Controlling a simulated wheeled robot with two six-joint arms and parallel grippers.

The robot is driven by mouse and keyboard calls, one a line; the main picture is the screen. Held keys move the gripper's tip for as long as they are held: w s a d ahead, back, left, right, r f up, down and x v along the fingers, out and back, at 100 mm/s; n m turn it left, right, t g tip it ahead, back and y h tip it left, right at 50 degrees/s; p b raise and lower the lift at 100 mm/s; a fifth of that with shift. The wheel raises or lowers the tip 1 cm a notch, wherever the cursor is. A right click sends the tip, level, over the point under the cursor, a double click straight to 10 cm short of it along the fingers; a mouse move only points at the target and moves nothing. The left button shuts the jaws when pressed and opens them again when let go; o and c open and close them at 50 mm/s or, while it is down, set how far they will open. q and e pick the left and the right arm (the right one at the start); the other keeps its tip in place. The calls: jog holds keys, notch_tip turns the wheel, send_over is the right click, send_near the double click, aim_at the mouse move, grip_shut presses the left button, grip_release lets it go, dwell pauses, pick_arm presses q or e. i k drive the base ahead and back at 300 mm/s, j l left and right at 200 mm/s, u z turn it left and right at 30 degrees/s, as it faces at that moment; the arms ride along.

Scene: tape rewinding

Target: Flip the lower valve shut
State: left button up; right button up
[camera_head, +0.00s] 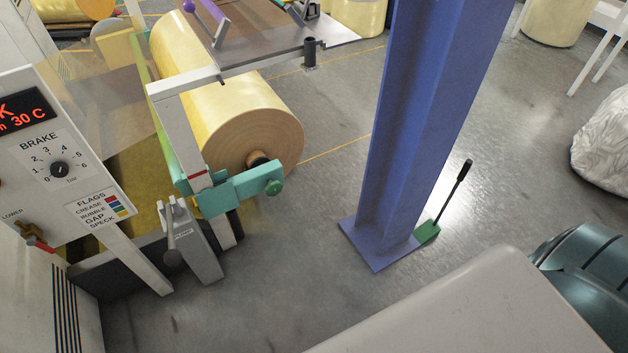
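The lower valve (34,236) is at the far left edge, on the lower part of the white control panel, just below and right of the word LOWER. It has a small brass-coloured body and a red handle that slants down to the right. It is small in the picture, and I cannot tell from it whether the valve is open or shut. Neither of my grippers is in view, and nothing is touching the valve.
The white panel (95,172) carries a BRAKE dial (60,170) and a red display. A grey lever stand (196,250) and a large yellow roll (230,110) stand right of it. A blue column (420,110) rises mid-floor, with a green-bladed tool (428,231) beside it.

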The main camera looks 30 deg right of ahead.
aim_at(31, 241)
jog(key=z, duration=0.5)
jog(key=u, duration=1.5)
